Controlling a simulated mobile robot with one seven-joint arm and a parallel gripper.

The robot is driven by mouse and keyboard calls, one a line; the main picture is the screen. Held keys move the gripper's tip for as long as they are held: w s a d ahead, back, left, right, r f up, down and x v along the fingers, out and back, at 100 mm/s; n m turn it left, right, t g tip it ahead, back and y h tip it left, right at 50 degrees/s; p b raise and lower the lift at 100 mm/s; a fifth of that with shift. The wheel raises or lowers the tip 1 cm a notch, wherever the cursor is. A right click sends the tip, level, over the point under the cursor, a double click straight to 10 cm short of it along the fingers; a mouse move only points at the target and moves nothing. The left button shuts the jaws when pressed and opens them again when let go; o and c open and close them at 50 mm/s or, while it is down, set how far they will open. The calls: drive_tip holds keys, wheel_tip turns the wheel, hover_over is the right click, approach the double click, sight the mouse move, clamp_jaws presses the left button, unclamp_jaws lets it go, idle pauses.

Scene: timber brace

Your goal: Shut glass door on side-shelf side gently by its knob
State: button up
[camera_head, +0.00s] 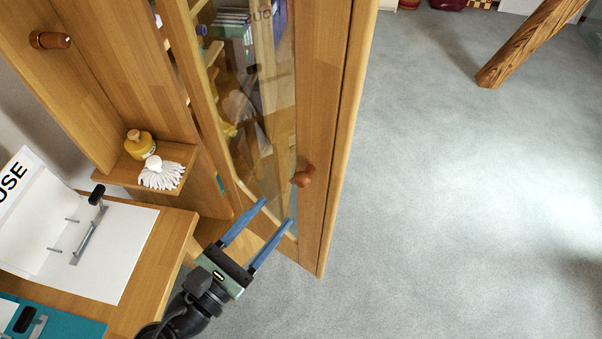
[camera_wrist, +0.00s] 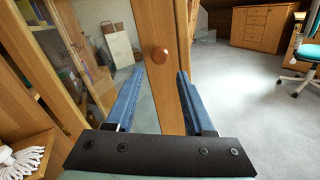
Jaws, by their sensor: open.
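The glass door (camera_head: 312,130) has a wooden frame and stands swung open from the tall wooden cabinet. Its round brown knob (camera_head: 303,176) sits on the frame near the free edge. In the wrist view the knob (camera_wrist: 160,55) shows ahead, between the lines of the fingers and above their tips. My gripper (camera_head: 276,210) has two blue fingers, apart and empty, just below and left of the knob, not touching it.
Books and other items fill the cabinet behind the glass. Grey floor (camera_head: 450,190) on the right is clear, except for a wooden post (camera_head: 525,42).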

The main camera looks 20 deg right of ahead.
sight(298, 184)
drive_tip(key=x, duration=0.9)
drive_tip(key=shift+w+d, duration=0.2)
drive_tip(key=shift+d, duration=0.1)
drive_tip(key=shift+c, duration=0.2)
clamp_jaws()
idle(0.7)
